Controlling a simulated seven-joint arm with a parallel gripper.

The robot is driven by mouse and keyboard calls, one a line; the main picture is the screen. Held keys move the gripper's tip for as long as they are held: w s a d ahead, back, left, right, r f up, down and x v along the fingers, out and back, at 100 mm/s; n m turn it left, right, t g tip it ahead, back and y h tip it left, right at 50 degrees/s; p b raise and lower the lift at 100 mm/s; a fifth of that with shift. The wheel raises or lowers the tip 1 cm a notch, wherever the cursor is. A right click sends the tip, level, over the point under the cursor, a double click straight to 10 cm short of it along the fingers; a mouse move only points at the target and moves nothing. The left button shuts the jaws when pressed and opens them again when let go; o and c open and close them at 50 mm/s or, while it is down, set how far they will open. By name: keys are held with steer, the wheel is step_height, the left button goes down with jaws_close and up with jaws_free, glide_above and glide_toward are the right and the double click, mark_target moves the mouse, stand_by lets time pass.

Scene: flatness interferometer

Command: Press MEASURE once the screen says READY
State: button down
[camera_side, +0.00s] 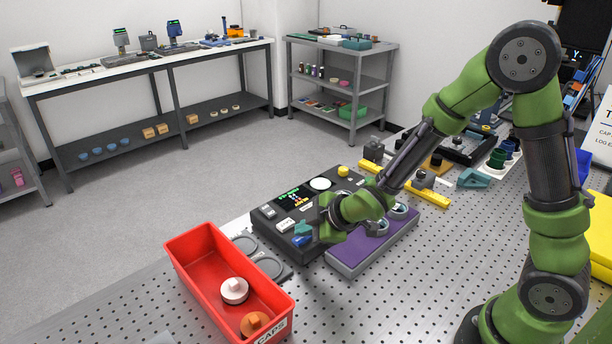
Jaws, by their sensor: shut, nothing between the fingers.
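A black console (262,226), the interferometer by its look, sits on the perforated bench. Its small dark screen (293,196) shows green and yellow marks too small to read. On its top are a white round disc (320,184), a yellow knob (343,171), pale buttons (285,224), and a teal part (303,228) and a blue part (302,241) near the front edge. I cannot tell which button is MEASURE. My gripper (322,233) is shut and empty, over the console's front right part. It hides some of that part, and I cannot tell whether it touches anything.
A purple-topped block (352,250) with round parts stands right of the console. A red bin (200,262) labelled CAPS, holding a white cap (234,290) and an orange cap (256,323), stands at front left. Grey rings (270,266) lie between. Bench front right is clear.

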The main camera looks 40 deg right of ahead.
mark_target(306, 239)
steer(key=shift+r, duration=0.8)
steer(key=shift+r, duration=2.5)
steer(key=c, duration=1.8)
jaws_free()
